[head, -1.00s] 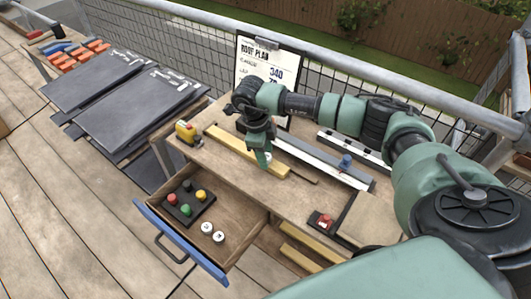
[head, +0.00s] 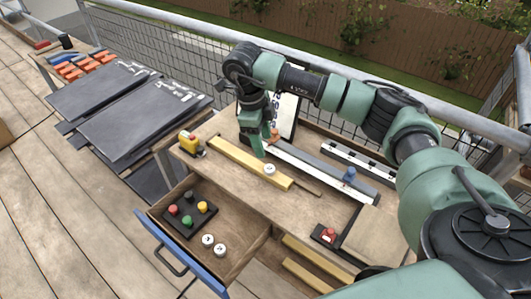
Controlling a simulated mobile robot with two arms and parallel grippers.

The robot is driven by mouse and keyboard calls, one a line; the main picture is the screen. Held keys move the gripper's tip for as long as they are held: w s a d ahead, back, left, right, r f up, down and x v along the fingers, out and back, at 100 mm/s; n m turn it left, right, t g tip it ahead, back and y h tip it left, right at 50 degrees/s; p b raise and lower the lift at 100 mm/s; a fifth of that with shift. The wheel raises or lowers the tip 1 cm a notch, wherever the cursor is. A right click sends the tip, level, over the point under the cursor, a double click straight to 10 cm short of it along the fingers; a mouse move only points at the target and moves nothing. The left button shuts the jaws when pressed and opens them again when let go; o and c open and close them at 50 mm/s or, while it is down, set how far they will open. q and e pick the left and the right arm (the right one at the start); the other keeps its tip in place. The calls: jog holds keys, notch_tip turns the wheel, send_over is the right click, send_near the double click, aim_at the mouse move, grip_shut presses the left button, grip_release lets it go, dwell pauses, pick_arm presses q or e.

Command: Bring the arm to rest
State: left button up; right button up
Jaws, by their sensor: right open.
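My right arm reaches in from the right, and its gripper (head: 262,148) hangs open with its fingers pointing down over the workbench (head: 222,172). The gripper looks empty. My left gripper is not in view.
An open drawer (head: 170,238) juts out with a dark tray (head: 187,219) of coloured knobs and two white discs (head: 208,240). A yellow tape measure (head: 189,142), a clipboard (head: 286,112) and dark slates (head: 135,120) stand around. A metal rail (head: 330,68) runs behind.

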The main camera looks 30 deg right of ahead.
jog(key=shift+a+r, duration=0.1)
jog(key=shift+r, duration=0.55)
